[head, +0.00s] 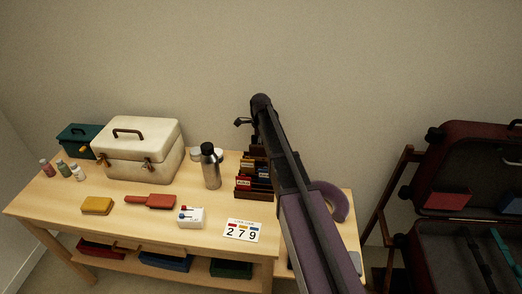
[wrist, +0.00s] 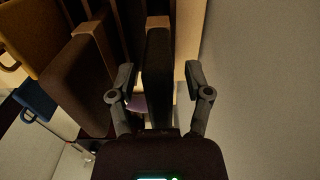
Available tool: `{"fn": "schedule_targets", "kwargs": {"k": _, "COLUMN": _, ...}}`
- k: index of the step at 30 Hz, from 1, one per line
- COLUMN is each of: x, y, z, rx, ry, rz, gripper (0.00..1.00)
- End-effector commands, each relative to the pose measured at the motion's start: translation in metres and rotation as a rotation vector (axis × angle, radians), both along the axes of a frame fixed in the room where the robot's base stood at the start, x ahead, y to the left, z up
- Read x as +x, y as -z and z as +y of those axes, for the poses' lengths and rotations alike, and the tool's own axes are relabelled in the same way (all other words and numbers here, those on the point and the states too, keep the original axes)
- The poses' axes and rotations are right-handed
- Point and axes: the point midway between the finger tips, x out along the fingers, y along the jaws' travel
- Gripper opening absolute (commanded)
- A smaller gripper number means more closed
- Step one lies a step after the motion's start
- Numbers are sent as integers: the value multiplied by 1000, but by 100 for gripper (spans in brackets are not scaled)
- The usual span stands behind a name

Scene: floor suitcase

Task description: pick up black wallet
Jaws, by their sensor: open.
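In the wrist view my gripper (wrist: 161,68) is open, one finger on each side of an upright dark slab with a tan edge, which looks like the black wallet (wrist: 158,85). The fingers appear apart from it, with a clear gap on the right; the left gap is narrower. In the head view a stepped wooden rack (head: 243,188) holds several wallet-like things. My arm covers its right side, and I cannot pick out the black wallet there.
A brown slab (wrist: 75,80) and other upright pieces stand close left of my gripper. The bare wall is right. On the table (head: 140,225) are a steel bottle (head: 211,170), a cream case (head: 140,155) and a number card (head: 243,231). An open suitcase (head: 470,165) stands at right.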

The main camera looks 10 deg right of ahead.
Motion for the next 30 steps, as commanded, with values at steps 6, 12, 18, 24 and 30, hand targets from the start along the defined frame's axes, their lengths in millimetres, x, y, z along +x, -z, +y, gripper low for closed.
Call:
{"fn": "schedule_targets", "kwargs": {"k": 6, "x": 0, "y": 0, "z": 0, "rx": 0, "ry": 0, "rz": 0, "gripper": 64}}
{"fn": "schedule_targets", "kwargs": {"k": 12, "x": 0, "y": 0, "z": 0, "rx": 0, "ry": 0, "rz": 0, "gripper": 17}}
{"fn": "schedule_targets", "kwargs": {"k": 18, "x": 0, "y": 0, "z": 0, "rx": 0, "ry": 0, "rz": 0, "gripper": 0}}
{"fn": "schedule_targets", "kwargs": {"k": 24, "x": 0, "y": 0, "z": -1, "rx": 0, "ry": 1, "rz": 0, "gripper": 0}}
{"fn": "schedule_targets", "kwargs": {"k": 30, "x": 0, "y": -3, "z": -1, "rx": 0, "ry": 1, "rz": 0, "gripper": 0}}
